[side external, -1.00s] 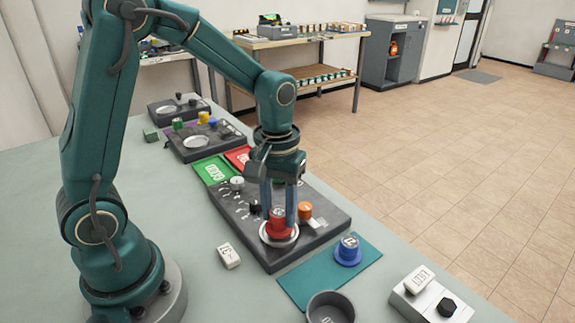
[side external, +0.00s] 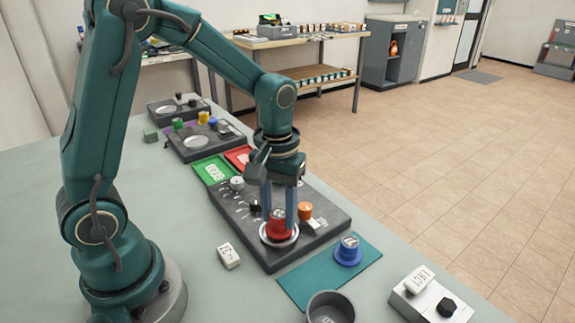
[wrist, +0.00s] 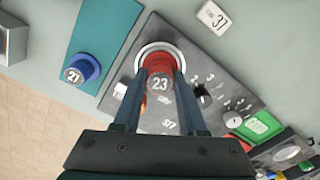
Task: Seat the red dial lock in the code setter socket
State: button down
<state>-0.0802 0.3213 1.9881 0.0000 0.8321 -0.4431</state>
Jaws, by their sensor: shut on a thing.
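The red dial lock (side external: 279,226), marked 23 in the wrist view (wrist: 160,82), stands upright at the pale ring of the code setter socket (side external: 268,240). My gripper (side external: 278,218) is shut on it from above, one finger on each side. In the wrist view my gripper (wrist: 158,88) points at the lock, and the socket ring (wrist: 150,48) shows around its far side. I cannot tell whether the lock's base is fully down in the socket. The code setter (side external: 330,212) is a dark grey panel with small knobs and markings.
A blue dial lock (side external: 348,250) marked 21 sits on a teal mat (side external: 310,283). A white tag (side external: 228,255) lies left of the panel. An orange knob (side external: 305,210) stands close to my right finger. A round dark bowl (side external: 331,308) is at the front.

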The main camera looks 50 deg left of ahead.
jog(key=shift+f, duration=0.3)
jog(key=shift+f, duration=0.2)
jog(key=shift+c, duration=0.7)
grip_release()
jog(key=shift+r, duration=3)
jog(key=shift+r, duration=0.1)
